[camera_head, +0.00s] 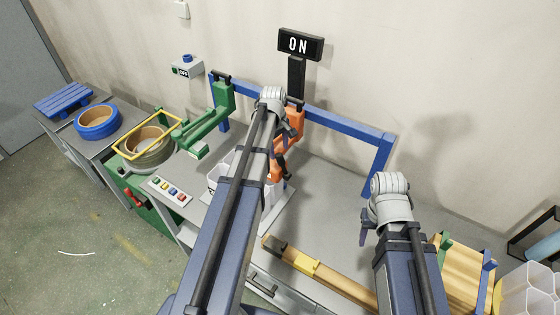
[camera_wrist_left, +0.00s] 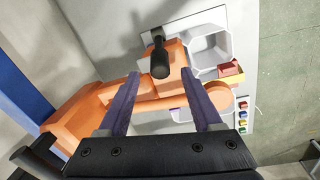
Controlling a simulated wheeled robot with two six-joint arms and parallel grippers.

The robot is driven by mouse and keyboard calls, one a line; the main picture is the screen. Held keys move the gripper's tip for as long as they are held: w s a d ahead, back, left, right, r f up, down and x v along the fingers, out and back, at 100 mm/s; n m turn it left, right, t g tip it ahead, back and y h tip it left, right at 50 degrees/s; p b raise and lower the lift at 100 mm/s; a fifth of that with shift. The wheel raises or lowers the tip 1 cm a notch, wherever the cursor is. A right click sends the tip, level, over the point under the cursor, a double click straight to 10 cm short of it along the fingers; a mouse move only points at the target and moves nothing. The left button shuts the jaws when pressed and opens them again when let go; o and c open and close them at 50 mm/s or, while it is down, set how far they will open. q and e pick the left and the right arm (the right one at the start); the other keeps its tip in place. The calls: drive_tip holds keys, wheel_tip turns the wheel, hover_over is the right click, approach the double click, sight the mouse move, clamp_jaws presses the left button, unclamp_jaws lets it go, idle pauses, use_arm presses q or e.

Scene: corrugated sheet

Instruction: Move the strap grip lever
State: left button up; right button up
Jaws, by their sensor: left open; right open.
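I take this as the strap grip lever, though no label shows. My left gripper (camera_wrist_left: 160,74) is open, its two purple fingers either side of the orange end and the lever. I cannot tell whether they touch it. My right gripper (camera_head: 366,226) is open and empty over the bench, away from the tool.
A coloured button panel (camera_head: 167,190) lies at the bench's left. A yellow-and-wood bar (camera_head: 325,274) lies in front.

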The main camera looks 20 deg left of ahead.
sight(280, 155)
use_arm(q)
drive_tip(key=f+b, duration=0.1)
drive_tip(key=f, duration=0.1)
drive_tip(key=f+b, duration=0.3)
drive_tip(key=b, duration=0.1)
drive_tip(key=shift+w+d+f, duration=0.15)
drive_tip(key=shift+w+f, duration=0.15)
drive_tip(key=shift+f, duration=0.1)
drive_tip(key=shift+c, duration=0.3)
clamp_jaws()
idle(0.7)
